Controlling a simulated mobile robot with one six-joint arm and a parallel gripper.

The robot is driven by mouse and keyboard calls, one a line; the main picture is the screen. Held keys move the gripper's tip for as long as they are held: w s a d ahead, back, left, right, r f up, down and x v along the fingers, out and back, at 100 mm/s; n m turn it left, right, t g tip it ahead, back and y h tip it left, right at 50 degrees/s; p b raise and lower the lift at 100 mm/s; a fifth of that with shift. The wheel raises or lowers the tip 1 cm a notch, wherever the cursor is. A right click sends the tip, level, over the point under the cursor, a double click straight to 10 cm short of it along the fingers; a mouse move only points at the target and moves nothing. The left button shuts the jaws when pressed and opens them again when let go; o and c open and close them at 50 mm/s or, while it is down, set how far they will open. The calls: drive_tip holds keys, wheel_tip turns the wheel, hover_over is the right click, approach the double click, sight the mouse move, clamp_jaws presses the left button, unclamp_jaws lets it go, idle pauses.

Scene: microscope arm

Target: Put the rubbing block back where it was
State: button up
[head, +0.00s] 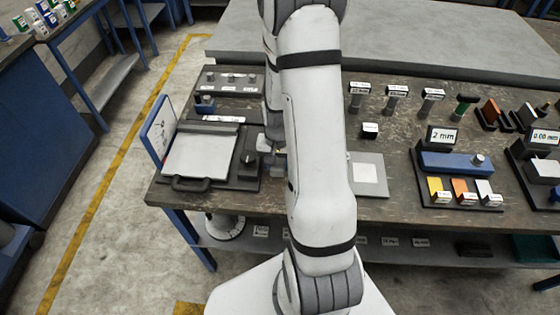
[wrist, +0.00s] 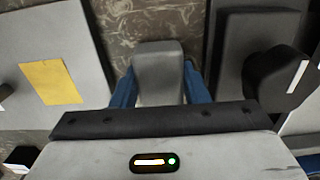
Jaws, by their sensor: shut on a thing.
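In the wrist view a grey block (wrist: 158,62), which I take for the rubbing block, sits between the two blue fingers of my gripper (wrist: 158,84). The fingers are shut on its sides. Worn brown bench top shows beyond and around it; I cannot tell whether the block touches the bench. In the head view my arm hides the block and most of my gripper, which is low over the bench, between a dark base with a black knob (head: 247,160) and a grey plate with a pale square (head: 370,187).
In the wrist view a grey plate with a yellow patch (wrist: 14,60) is left and a dark knobbed unit (wrist: 272,75) right, both close. A pale flat-topped device (head: 200,155) stands left. A blue gauge block stand (head: 455,162) and several labelled posts (head: 391,104) are right.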

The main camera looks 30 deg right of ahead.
sight(278, 162)
drive_tip(key=shift+s+f+b, duration=0.1)
drive_tip(key=shift+f+b, duration=0.2)
drive_tip(key=shift+b, duration=0.1)
drive_tip(key=o, duration=0.9)
drive_tip(key=shift+s, duration=0.15)
drive_tip(key=shift+o, duration=0.3)
drive_tip(key=shift+r+p, duration=0.25)
drive_tip(key=shift+p, duration=0.2)
drive_tip(key=shift+r, duration=0.35)
wheel_tip(278, 162, up, 11)
drive_tip(key=s+a+r+n+t, duration=0.3)
drive_tip(key=s+a+r+n, duration=0.3)
drive_tip(key=s+a+r, duration=0.5)
wheel_tip(278, 162, up, 4)
drive_tip(key=shift+s+a+f+n, duration=0.2)
drive_tip(key=shift+s+n, duration=0.2)
drive_tip(key=shift+s, duration=0.15)
